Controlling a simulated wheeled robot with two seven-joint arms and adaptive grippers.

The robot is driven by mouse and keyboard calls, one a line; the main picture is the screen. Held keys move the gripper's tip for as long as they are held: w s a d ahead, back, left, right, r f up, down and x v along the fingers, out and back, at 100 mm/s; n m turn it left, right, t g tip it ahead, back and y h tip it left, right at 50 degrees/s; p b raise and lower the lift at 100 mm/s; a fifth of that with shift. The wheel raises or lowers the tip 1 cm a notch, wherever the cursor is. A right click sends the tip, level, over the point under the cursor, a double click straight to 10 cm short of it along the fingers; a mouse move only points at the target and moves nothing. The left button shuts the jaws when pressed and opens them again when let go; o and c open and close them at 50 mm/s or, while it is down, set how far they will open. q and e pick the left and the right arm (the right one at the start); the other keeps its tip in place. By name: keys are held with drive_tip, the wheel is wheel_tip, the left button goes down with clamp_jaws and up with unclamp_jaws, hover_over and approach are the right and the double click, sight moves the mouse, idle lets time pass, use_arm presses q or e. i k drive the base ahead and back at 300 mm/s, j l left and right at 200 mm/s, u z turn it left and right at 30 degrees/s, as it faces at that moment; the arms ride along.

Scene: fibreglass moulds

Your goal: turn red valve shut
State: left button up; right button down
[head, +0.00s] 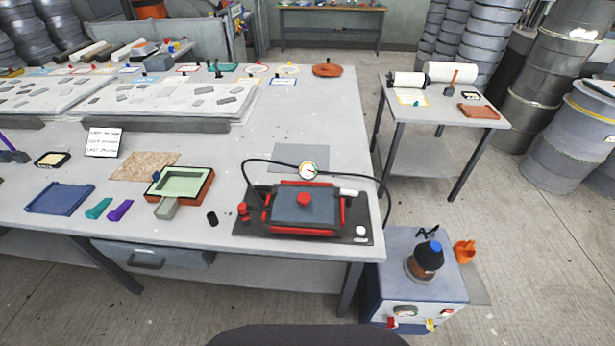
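A small red valve-like knob (243,211) stands at the left end of a black board (350,235) on the near right of the long table. Beside it on the board is a red-framed grey mould (303,212) with another red knob (303,200) on top. Which knob is the valve is not certain, and I cannot tell whether either is open or shut. A black hose runs past a round gauge (308,170) behind the mould and down over the table's right edge. Neither of my grippers is in view.
A blue-grey pump box (425,265) with a dark bottle (425,260) stands right of the long table (330,110). A green-lined tray (180,184), a small black cylinder (212,219) and a blue tray (60,199) lie left of the board. A smaller table (440,105) stands at the back right.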

sight(392, 324)
drive_tip(key=z, duration=1.6)
drive_tip(key=k+j, duration=0.25)
drive_tip(key=z, duration=0.05)
